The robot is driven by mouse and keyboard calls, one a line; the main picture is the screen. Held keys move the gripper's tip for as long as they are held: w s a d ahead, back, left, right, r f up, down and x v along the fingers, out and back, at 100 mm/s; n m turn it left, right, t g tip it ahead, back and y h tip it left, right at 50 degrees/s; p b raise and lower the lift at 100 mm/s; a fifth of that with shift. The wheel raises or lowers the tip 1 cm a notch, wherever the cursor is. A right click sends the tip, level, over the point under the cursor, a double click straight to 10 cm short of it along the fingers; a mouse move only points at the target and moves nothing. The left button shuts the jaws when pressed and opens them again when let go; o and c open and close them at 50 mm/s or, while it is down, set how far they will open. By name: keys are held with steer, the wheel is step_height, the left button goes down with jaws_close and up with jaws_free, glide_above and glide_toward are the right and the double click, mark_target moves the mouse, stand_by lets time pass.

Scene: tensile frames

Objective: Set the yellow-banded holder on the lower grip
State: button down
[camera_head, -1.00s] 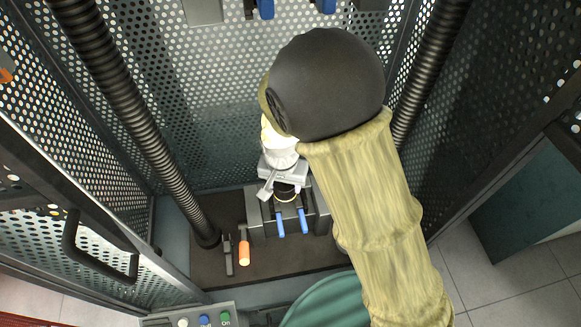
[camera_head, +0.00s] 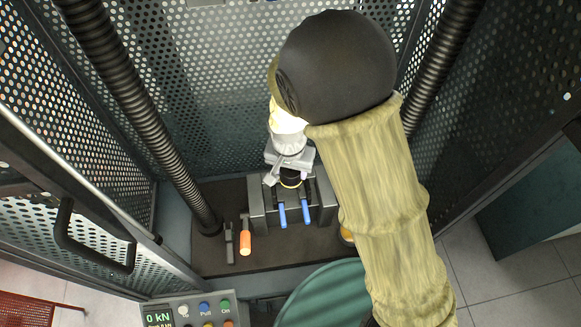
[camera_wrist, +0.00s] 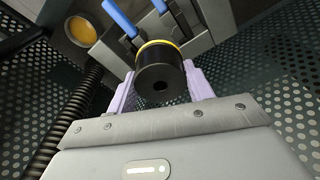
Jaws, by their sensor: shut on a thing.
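The yellow-banded holder (camera_wrist: 161,76) is a black cylinder with a yellow ring, held between the pale fingers of my gripper (camera_wrist: 160,92) in the wrist view. The lower grip (camera_head: 322,205) is a grey block pair with two blue handles, standing on the dark base plate. The holder appears over or at the grip's gap; whether it touches is hidden. The grip's blue handles also show in the wrist view (camera_wrist: 122,20).
A black ribbed column (camera_head: 150,130) stands left of the grip, another (camera_head: 440,60) at right. An orange-handled tool (camera_head: 246,240) and a dark tool (camera_head: 229,243) lie left of the grip. A control panel (camera_head: 190,312) is in front. Perforated guards enclose the space.

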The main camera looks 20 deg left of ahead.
steer(key=shift+f+b, duration=1.5)
steer(key=shift+f, duration=0.5)
steer(key=shift+r, duration=0.1)
steer(key=shift+f, duration=0.2)
steer(key=shift+f, duration=0.4)
steer(key=shift+f, duration=0.1)
steer(key=shift+f+b, duration=0.8)
steer(key=shift+f, duration=0.15)
steer(key=c, duration=0.5)
jaws_free()
steer(key=shift+s, duration=0.1)
steer(key=shift+r, duration=0.1)
